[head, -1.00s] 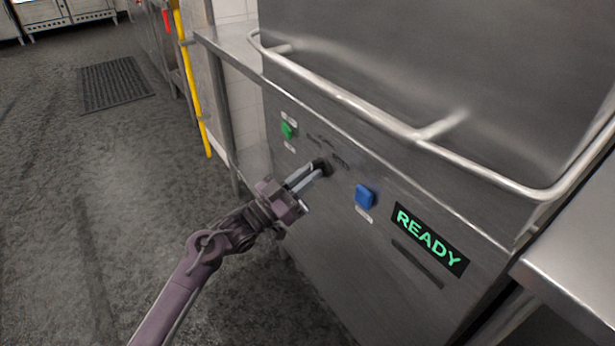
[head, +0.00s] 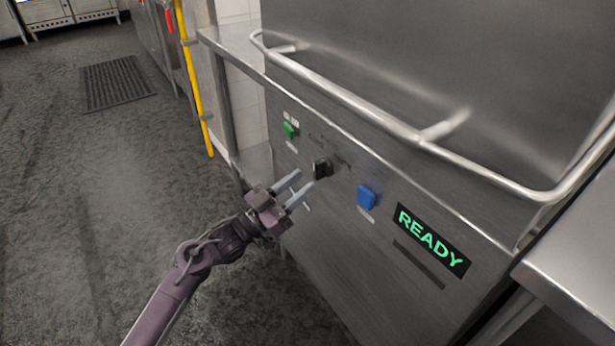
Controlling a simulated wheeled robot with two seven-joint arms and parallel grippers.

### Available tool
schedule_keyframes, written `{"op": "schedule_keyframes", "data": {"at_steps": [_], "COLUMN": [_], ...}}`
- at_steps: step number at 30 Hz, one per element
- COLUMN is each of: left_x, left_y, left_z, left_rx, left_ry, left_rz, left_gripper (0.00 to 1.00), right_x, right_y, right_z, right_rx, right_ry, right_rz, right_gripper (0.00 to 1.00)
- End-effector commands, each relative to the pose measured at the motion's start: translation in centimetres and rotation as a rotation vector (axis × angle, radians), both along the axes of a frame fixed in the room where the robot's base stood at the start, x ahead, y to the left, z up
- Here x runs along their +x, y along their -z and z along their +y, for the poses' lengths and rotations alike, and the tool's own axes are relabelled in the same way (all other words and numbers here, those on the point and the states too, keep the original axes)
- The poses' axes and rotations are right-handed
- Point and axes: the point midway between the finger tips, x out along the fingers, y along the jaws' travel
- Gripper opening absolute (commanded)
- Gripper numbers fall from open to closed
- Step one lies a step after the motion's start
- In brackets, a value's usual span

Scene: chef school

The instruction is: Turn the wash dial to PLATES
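The black wash dial (head: 322,168) sits on the steel front panel of the dishwasher (head: 330,225), between a green switch and a blue button. The small markings around the dial are too small to read, so I cannot tell which setting it points to. My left gripper (head: 305,184) is open, its two grey fingers spread and empty. It is just below and left of the dial and appears apart from it. My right gripper is not in view.
A green switch (head: 290,130) is left of the dial and a blue button (head: 366,197) right of it. A display (head: 431,240) reads READY. A rounded metal handle bar (head: 370,115) juts out above the panel. A steel counter (head: 575,270) stands at right.

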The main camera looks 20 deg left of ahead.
Motion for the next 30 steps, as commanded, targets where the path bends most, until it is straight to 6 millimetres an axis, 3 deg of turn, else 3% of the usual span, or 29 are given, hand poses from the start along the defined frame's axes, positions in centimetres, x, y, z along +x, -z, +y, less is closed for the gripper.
{"op": "schedule_keyframes", "data": {"at_steps": [9,25,30], "left_x": [-3.1,-3.3,-3.1], "left_y": [1.6,1.8,4.3], "left_z": [2.4,2.5,1.3], "left_rx": [0.001,0.002,0.062], "left_ry": [0.0,-0.001,-0.052], "left_rz": [0.002,0.003,0.102], "left_gripper": [0.36,0.36,0.36], "right_x": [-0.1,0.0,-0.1], "right_y": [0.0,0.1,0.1], "right_z": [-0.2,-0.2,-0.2], "right_rx": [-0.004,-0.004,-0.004], "right_ry": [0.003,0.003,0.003], "right_rz": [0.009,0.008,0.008], "right_gripper": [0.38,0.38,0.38]}}
